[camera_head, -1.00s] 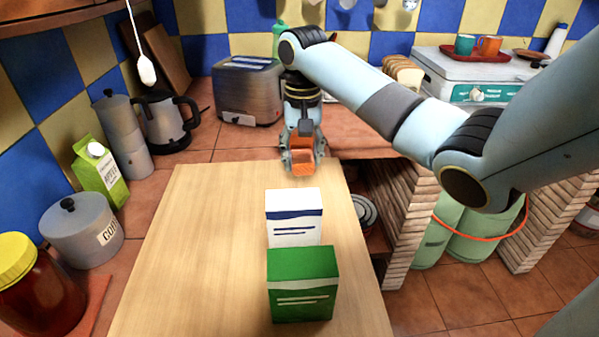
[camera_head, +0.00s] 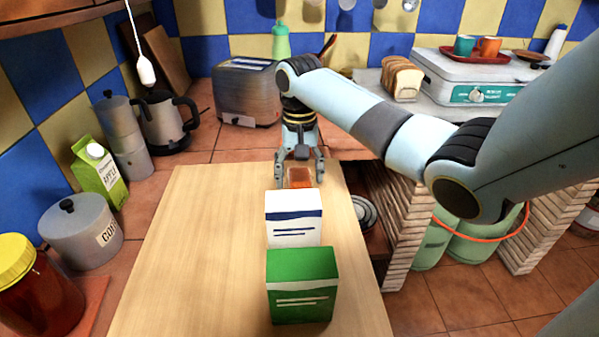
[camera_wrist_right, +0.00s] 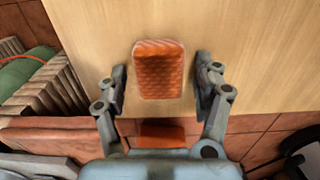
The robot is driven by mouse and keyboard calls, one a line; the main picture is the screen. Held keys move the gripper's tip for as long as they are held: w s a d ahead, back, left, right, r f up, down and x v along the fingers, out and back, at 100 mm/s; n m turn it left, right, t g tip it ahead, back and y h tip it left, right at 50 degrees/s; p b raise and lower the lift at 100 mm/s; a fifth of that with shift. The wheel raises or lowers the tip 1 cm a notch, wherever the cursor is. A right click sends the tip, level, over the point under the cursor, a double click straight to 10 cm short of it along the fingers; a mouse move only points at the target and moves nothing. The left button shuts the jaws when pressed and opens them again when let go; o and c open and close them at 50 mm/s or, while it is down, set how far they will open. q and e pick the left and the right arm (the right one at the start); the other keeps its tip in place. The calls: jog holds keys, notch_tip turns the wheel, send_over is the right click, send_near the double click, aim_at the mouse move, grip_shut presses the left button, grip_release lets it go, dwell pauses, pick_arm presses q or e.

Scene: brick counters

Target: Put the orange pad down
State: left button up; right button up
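The orange pad (camera_head: 299,178) is at the far end of the wooden board (camera_head: 200,235), behind the white box. In the right wrist view the pad (camera_wrist_right: 159,70) lies flat on the pale wood, with a quilted top. My right gripper (camera_head: 299,178) is over the pad. In the right wrist view its fingers (camera_wrist_right: 161,88) stand open on both sides of the pad, with a gap on each side. The near part of the pad is hidden by the white box in the head view. My left gripper is out of view.
A white box (camera_head: 294,222) and a green box (camera_head: 302,285) stand upright on the board, nearer me. A toaster (camera_head: 247,92) stands behind on the tiled counter. The left side of the board is clear.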

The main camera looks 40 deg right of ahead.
aim_at(301, 173)
jog(key=shift+r, duration=0.15)
notch_tip(301, 173, up, 12)
dwell(0.5)
jog(key=shift+d, duration=0.1)
dwell(0.5)
